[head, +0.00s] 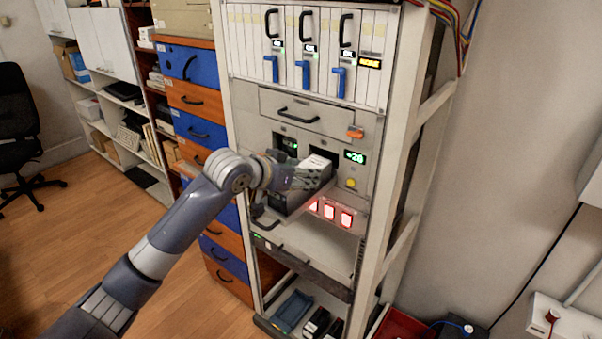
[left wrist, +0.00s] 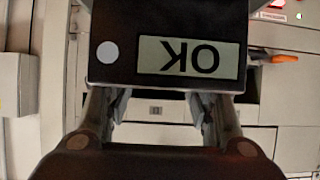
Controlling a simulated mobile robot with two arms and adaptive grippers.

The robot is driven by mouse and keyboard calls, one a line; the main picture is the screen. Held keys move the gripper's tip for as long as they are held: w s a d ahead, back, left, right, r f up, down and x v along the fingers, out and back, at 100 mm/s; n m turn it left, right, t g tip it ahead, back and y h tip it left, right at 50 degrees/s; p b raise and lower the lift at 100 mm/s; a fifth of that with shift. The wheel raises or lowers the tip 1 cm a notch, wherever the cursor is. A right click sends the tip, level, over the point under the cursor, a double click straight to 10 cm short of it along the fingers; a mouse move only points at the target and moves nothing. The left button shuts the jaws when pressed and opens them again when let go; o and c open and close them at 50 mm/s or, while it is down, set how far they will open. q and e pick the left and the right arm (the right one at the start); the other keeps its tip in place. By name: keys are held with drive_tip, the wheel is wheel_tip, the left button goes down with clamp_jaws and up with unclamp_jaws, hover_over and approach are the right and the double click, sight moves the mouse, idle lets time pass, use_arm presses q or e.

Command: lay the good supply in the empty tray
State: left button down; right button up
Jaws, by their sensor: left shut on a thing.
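My left gripper (head: 303,179) is in front of the middle of the rack, shut on a supply (head: 318,163), a box with a pale top. In the left wrist view the supply (left wrist: 170,48) is dark, with a round pale dot and a display reading OK upside down, between the fingers (left wrist: 160,105). The supply is at a dark opening in the rack; I cannot tell whether part of it is still inside. A blue tray (head: 291,312) lies on the rack's bottom shelf and looks empty. My right gripper is not in view.
Two dark boxes (head: 316,323) stand beside the blue tray. A red tray (head: 398,326) is on the right, partly cut off. Red-lit buttons (head: 330,212) and a green display (head: 355,156) are near the gripper.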

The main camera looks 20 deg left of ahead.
use_arm(q)
drive_tip(key=shift+r+p, duration=0.25)
drive_tip(key=shift+p, duration=0.2)
idle(0.3)
drive_tip(key=c, duration=0.6)
unclamp_jaws()
drive_tip(key=shift+s, duration=0.1)
drive_tip(key=shift+c, duration=0.2)
drive_tip(key=shift+s+f, duration=0.1)
